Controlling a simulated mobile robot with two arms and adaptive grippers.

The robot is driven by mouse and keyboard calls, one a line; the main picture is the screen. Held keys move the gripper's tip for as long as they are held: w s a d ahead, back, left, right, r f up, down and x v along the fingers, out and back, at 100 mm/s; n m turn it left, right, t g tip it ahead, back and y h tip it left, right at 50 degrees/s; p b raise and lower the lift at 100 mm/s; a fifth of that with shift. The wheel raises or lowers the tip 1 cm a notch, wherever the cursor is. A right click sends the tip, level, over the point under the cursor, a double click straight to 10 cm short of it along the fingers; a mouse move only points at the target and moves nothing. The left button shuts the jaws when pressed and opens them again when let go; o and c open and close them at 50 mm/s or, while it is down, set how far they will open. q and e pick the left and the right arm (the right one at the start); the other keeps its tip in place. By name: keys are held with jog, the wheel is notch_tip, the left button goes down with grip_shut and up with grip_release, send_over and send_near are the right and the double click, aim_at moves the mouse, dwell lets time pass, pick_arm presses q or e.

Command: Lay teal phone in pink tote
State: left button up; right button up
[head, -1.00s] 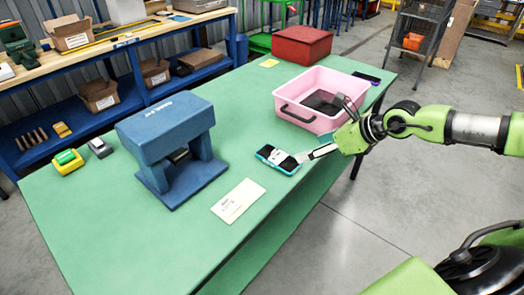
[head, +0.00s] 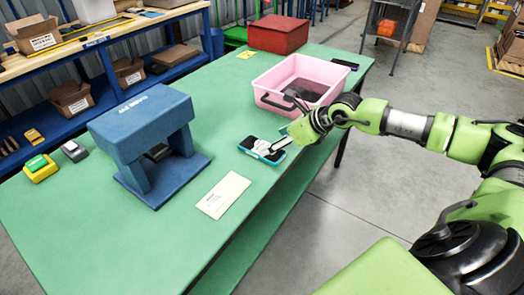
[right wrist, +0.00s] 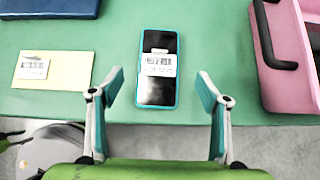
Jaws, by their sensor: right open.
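The teal phone (head: 262,151), dark-faced with a white label and teal edges, lies flat on the green table; it also shows in the right wrist view (right wrist: 157,90). My right gripper (head: 280,143) is open and empty at the phone's right end in the head view. In the right wrist view its fingers (right wrist: 160,80) stand wide apart to either side of the phone, clear of it. The pink tote (head: 264,88) stands behind the gripper on the table and holds something dark. The tote's side shows at the right wrist view's right edge (right wrist: 281,25). My left gripper is out of view.
A cream labelled card (head: 223,195) lies left of the phone. A blue stand (head: 145,115) stands farther left. A red box (head: 278,34) and a dark phone-like item (head: 345,63) are near the tote. Bare green table (head: 90,220) lies at front left.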

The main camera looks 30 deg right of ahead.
jog(key=x, duration=0.2)
jog(key=b+x, duration=0.1)
jog(key=x, duration=0.1)
jog(key=shift+s+f, duration=0.3)
jog(key=shift+w+a+f, duration=0.1)
jog(key=shift+w+f, duration=0.3)
jog(key=c, duration=1.3)
jog(key=shift+r, duration=0.1)
jog(key=shift+c, duration=0.7)
jog(key=shift+r, duration=0.1)
